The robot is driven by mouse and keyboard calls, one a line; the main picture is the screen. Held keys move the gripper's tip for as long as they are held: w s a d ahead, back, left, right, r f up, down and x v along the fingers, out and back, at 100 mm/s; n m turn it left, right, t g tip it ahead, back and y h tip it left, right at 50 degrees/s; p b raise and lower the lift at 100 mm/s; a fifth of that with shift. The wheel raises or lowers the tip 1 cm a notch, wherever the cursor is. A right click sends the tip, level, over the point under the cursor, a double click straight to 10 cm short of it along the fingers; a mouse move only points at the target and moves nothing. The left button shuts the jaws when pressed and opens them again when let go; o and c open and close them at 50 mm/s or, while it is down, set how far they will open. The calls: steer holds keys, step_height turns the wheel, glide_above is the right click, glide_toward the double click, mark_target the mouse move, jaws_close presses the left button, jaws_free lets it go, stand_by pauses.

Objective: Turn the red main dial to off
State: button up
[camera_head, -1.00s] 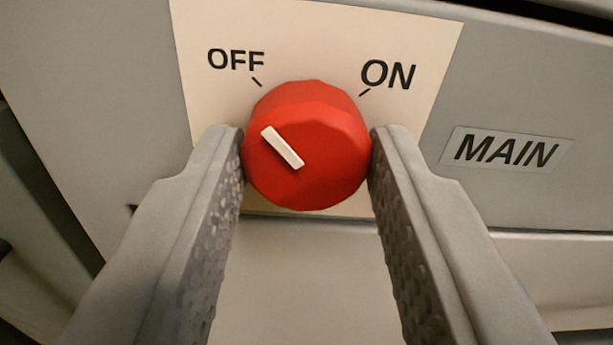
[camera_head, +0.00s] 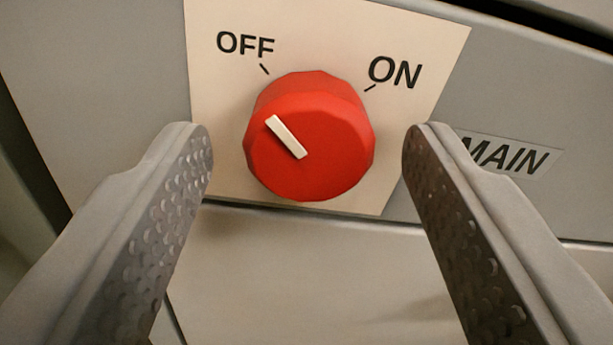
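The red main dial (camera_head: 325,150) is a faceted round knob on a cream plate (camera_head: 225,110). Its white pointer mark (camera_head: 287,137) slants up and left, toward the tick under the OFF label (camera_head: 245,45). The ON label (camera_head: 395,72) is at the upper right of the dial. My gripper (camera_head: 307,145) is open, with one finger on each side of the dial. A gap shows between each finger and the dial, so neither touches it.
A MAIN label (camera_head: 508,155) is on the grey panel (camera_head: 110,60) to the right, partly covered by my right finger. The panel's lower edge runs below the dial, with a plain pale surface (camera_head: 300,270) beneath.

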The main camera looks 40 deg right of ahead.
steer(key=v, duration=1.7)
steer(key=shift+s+a, duration=0.1)
steer(key=shift+a, duration=0.05)
steer(key=shift+r, duration=0.1)
